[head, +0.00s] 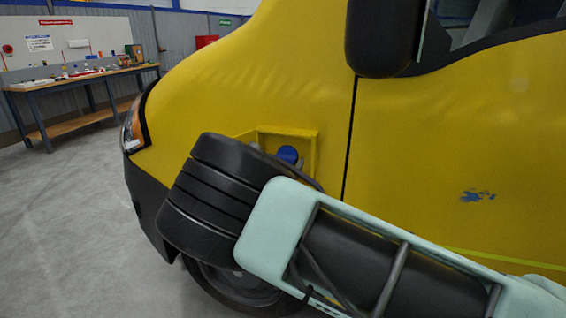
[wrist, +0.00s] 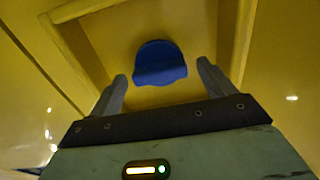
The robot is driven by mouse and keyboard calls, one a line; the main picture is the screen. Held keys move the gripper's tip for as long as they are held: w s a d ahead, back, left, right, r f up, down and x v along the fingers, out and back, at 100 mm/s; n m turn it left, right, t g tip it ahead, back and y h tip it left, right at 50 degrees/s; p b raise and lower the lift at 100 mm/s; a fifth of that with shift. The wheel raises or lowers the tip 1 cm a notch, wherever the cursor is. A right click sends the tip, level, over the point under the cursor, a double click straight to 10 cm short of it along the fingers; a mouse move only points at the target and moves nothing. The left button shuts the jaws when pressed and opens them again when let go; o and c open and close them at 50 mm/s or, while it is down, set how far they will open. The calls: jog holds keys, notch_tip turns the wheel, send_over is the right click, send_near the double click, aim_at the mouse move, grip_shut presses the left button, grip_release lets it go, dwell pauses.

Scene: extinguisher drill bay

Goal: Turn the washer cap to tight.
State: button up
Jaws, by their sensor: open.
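The blue washer cap (head: 288,154) sits inside a square yellow recess frame (head: 316,148) on the side of the yellow vehicle. In the wrist view the cap (wrist: 160,64) shows between and beyond the two fingertips of my open gripper (wrist: 162,74). There is a gap between the cap and each finger, and I see no contact. In the head view my arm hides most of the gripper and the lower part of the recess. The cap's markings cannot be made out.
The yellow vehicle (head: 250,85) fills most of the view, with a black mirror (head: 380,38) above right of the recess. The frame walls (wrist: 88,52) stand around the cap. A workbench (head: 80,82) with small items is far left. Grey floor (head: 70,220) at left is clear.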

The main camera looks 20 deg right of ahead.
jog(key=c, duration=1)
